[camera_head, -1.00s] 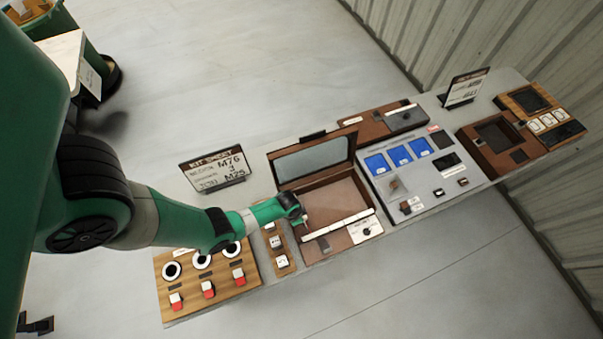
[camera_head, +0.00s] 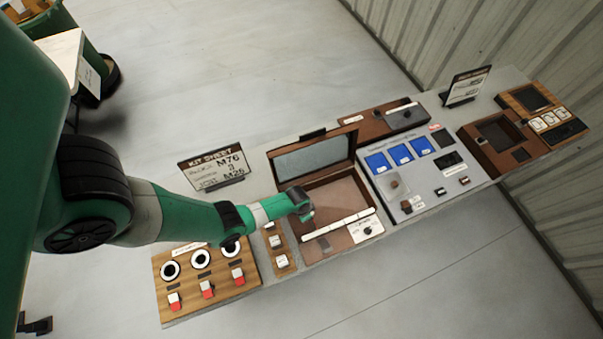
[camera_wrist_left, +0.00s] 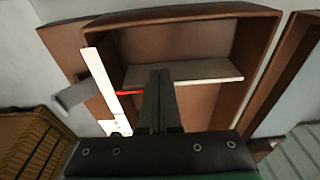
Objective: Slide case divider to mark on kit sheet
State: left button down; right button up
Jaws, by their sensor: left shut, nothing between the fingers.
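The open brown case (camera_head: 359,190) lies on the bench with its lid (camera_head: 312,156) raised. A white strip (camera_head: 345,222) runs along its front edge; the strip also shows in the wrist view (camera_wrist_left: 104,85). In the wrist view, a pale divider (camera_wrist_left: 195,71) stands across the case, with a red pointer (camera_wrist_left: 129,92) near the strip. My left gripper (camera_head: 311,215) is at the case; its shut, empty fingers (camera_wrist_left: 159,75) overlap the divider. I cannot tell whether they touch it. The kit sheet (camera_head: 216,167) stands behind and left; its smaller print is blurred. My right gripper is not in view.
A wooden panel (camera_head: 232,292) with dials and red switches lies left of the case, beside a narrow switch strip (camera_head: 282,260). A grey panel (camera_head: 411,191) with blue squares adjoins the case's right. Further brown boxes (camera_head: 482,157) occupy the bench's right end.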

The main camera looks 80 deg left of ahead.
pick_arm(q)
jog(key=shift+w, duration=0.35)
jog(key=shift+w+a+b, duration=0.15)
jog(key=shift+w+b, duration=0.15)
jog(key=shift+w, duration=0.55)
jog(key=shift+w+a+b, duration=0.15)
jog(key=shift+w+b, duration=0.15)
jog(key=shift+w, duration=0.5)
jog(key=shift+w+a+b, duration=0.1)
jog(key=shift+w+b, duration=0.25)
jog(key=shift+w, duration=0.25)
jog(key=shift+w+a+b, duration=0.15)
jog(key=shift+w+b, duration=0.4)
jog(key=shift+w, duration=0.6)
